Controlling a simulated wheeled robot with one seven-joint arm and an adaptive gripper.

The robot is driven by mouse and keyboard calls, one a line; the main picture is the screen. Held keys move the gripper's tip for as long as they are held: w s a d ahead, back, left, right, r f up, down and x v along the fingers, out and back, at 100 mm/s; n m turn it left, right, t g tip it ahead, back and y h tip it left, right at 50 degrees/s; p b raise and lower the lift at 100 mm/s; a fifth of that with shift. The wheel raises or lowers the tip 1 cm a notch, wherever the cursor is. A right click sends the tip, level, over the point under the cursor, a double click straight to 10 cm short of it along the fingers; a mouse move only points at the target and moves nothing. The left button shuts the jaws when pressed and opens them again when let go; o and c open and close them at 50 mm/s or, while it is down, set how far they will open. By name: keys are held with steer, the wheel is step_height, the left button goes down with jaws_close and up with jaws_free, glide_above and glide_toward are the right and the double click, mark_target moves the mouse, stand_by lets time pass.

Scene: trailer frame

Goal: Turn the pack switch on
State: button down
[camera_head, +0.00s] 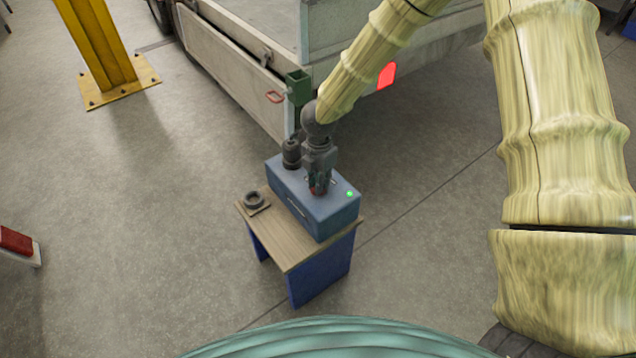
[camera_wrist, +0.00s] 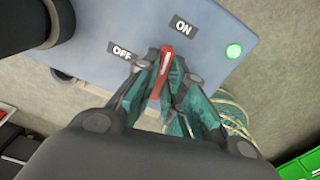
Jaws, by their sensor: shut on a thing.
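The blue pack (camera_head: 330,212) sits on a small wooden-topped table. Its top face (camera_wrist: 208,52) fills the upper part of the wrist view. A red switch lever (camera_wrist: 165,62) with a pale stripe stands between a dark OFF label (camera_wrist: 122,50) and a dark ON label (camera_wrist: 183,25). The lever's visible end leans nearer the ON label. A round green lamp (camera_wrist: 233,50) on the pack glows, and it also shows in the head view (camera_head: 350,194). My gripper (camera_head: 318,188) is over the pack, its fingers (camera_wrist: 167,72) shut on the lever. The lever's base is partly hidden by the fingers.
A black cylinder (camera_head: 291,154) stands at the pack's back left, close to my gripper. A dark ring-shaped part (camera_head: 255,200) lies on the table's (camera_head: 286,242) left. A trailer (camera_head: 235,75) stands behind.

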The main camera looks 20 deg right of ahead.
steer(key=shift+m, duration=1.5)
steer(key=c, duration=1.4)
jaws_free()
steer(key=shift+r+p, duration=2.2)
steer(key=shift+r, duration=0.8)
